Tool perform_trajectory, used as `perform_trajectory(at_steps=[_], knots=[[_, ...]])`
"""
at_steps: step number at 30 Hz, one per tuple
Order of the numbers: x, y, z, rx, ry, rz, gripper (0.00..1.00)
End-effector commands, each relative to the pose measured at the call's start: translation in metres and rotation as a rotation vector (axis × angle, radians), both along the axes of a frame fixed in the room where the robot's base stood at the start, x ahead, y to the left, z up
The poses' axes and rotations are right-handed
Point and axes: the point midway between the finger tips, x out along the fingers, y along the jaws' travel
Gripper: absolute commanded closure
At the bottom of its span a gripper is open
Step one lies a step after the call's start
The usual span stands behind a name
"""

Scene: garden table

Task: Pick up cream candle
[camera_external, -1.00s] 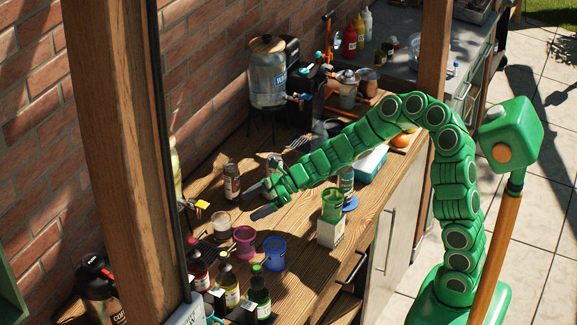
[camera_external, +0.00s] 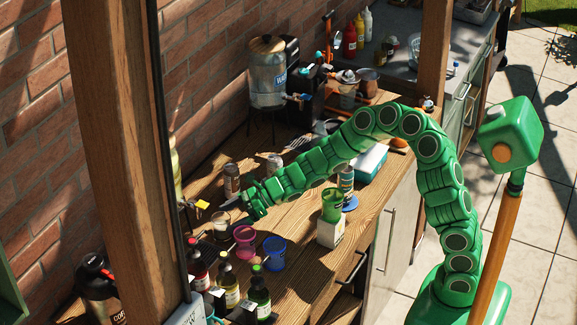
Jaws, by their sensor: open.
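The cream candle (camera_external: 221,219) is a small pale round thing on the wooden table, left of a magenta cup (camera_external: 244,240). It is small here, and its lower part is in shade. My gripper (camera_external: 234,209) is open, just above and to the right of the candle, at the end of my green arm. I see nothing between the fingers. I cannot tell whether a finger touches the candle.
A blue cup (camera_external: 274,252) and several dark bottles (camera_external: 258,297) stand toward the front. A green cup (camera_external: 332,205) sits on a white box (camera_external: 330,232) to the right. A can (camera_external: 231,181) stands behind my gripper. A wooden post (camera_external: 122,150) blocks the left.

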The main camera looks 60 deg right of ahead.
Motion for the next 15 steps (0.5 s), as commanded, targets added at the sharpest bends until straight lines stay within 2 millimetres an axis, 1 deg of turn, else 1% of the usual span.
perform_trajectory(at_steps=[3, 9, 15], knots=[[0.01, 0.01, -0.006, -0.001, -0.001, 0.002, 0.06], [0.02, 0.022, -0.013, 0.0, -0.001, 0.003, 0.06], [0.023, 0.025, -0.015, 0.0, -0.001, 0.001, 0.06]])
